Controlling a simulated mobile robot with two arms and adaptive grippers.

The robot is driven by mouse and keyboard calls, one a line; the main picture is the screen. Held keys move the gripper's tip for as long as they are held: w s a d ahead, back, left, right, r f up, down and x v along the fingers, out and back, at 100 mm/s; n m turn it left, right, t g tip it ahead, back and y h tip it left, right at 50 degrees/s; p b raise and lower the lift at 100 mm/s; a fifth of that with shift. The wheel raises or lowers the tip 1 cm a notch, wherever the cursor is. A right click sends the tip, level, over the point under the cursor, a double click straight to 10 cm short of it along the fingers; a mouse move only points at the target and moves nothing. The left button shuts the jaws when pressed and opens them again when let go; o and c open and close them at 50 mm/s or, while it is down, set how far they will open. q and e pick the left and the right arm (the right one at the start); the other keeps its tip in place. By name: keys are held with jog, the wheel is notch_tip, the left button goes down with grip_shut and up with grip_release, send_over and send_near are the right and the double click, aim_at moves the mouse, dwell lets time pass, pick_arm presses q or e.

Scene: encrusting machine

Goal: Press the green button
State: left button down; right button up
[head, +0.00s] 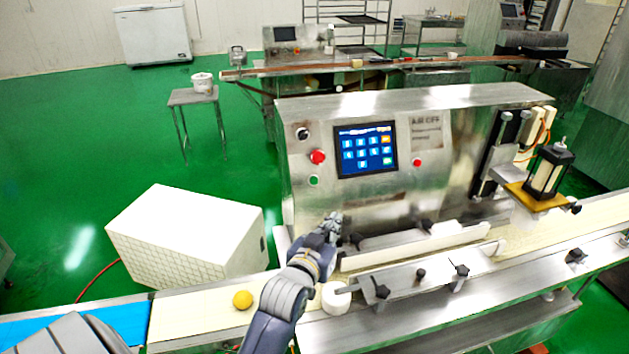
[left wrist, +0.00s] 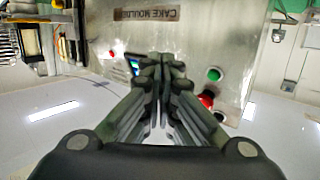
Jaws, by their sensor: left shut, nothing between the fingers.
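The green button (head: 313,180) is a small round button on the steel front of the machine (head: 380,190), below a red button (head: 318,157) and left of the blue screen. My left gripper (head: 333,220) is shut and empty, in front of the machine, below and a little right of the green button in the head view. In the left wrist view the closed fingertips (left wrist: 157,62) point at the panel, with the green button (left wrist: 215,74) to their right. The fingertips appear apart from the button. My right gripper is not in view.
The blue touchscreen (head: 366,150) and another red button (head: 417,162) are on the same panel. A conveyor belt (head: 185,315) with a yellow ball (head: 243,300) and a white cylinder (head: 336,298) runs below. A white box (head: 185,240) stands to the left.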

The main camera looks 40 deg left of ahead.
aim_at(314, 181)
pick_arm(q)
jog(key=w+a+r+n+t+y, duration=0.1)
jog(key=a+r+t+y, duration=0.1)
jog(key=r, duration=0.6)
jog(key=shift+w+a+r+n+t+y, duration=0.2)
jog(key=shift+a+r+n+t+y, duration=0.15)
jog(key=shift+a, duration=0.35)
jog(key=shift+w+a+f+b, duration=0.65)
jog(key=shift+w+a+b, duration=0.2)
jog(key=shift+a, duration=0.15)
jog(key=shift+w+a+f+b, duration=0.65)
jog(key=shift+w+a+b, duration=0.1)
jog(key=shift+w+a, duration=0.2)
jog(key=shift+w+a+f+b, duration=0.65)
jog(key=shift+w+a+b, duration=0.15)
jog(key=shift+a, duration=0.25)
jog(key=shift+a, duration=0.1)
jog(key=shift+w+a+f, duration=0.2)
